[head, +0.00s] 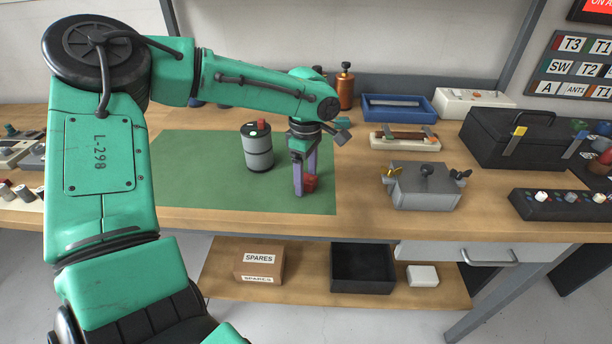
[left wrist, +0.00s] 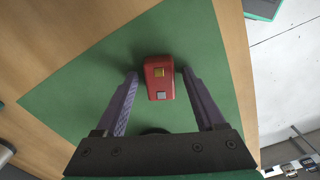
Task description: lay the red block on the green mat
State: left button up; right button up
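The red block (head: 311,182) is on the green mat (head: 200,185), near the mat's right side. It has a yellow and a grey square on its face in the left wrist view (left wrist: 159,88). My left gripper (head: 304,185) points down at the block, and the near finger partly hides it in the head view. In the left wrist view the left gripper (left wrist: 160,74) is open, with a finger on each side of the block and a narrow gap showing at both sides. My right gripper is not in view.
A grey canister (head: 257,150) stands on the mat left of the gripper. The mat's left part is clear.

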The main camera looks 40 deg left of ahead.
aim_at(306, 177)
pick_arm(q)
notch_tip(306, 177, up, 12)
jog(key=shift+r+p, duration=0.15)
jog(key=shift+p, duration=0.25)
